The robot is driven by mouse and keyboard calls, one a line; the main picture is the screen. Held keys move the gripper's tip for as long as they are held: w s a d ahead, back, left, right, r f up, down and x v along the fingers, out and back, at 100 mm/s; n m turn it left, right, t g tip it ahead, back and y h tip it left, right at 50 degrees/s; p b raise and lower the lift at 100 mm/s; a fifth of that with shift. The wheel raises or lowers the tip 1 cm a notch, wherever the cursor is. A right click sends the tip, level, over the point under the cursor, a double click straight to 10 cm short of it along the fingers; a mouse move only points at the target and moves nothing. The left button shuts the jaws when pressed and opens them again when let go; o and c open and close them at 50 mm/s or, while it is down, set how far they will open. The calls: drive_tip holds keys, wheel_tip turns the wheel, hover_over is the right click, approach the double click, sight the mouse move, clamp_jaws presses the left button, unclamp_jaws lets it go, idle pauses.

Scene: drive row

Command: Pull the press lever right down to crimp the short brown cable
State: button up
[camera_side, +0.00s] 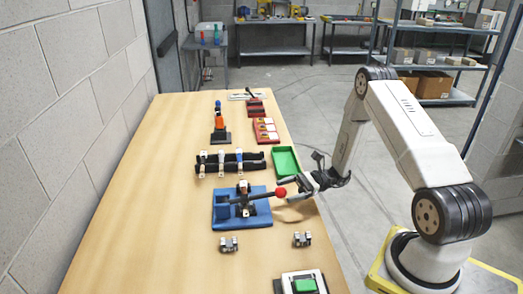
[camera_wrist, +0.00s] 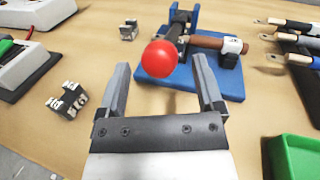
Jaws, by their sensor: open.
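The press has a blue base (camera_side: 228,213) on the bench, also in the wrist view (camera_wrist: 225,82). Its dark lever (camera_side: 262,195) sticks out toward my gripper, close to level in the side view, and ends in a red ball knob (camera_side: 281,192). The knob (camera_wrist: 158,57) shows large in the wrist view, between and beyond my fingertips. My gripper (camera_side: 291,189) is open beside the knob; contact cannot be told. The short brown cable (camera_wrist: 205,40) lies across the press with a white end piece (camera_wrist: 232,46); the lever and knob partly hide the press.
A black rack (camera_side: 230,163) with several cables stands behind the press. A green tray (camera_side: 285,160) is at the bench's right edge. Two small grey blocks (camera_side: 229,244) (camera_side: 302,239) lie in front. A device with a green top (camera_side: 303,285) is nearest. The bench's left side is clear.

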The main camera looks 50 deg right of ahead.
sight(254, 198)
drive_tip(key=shift+x, duration=1.35)
clamp_jaws()
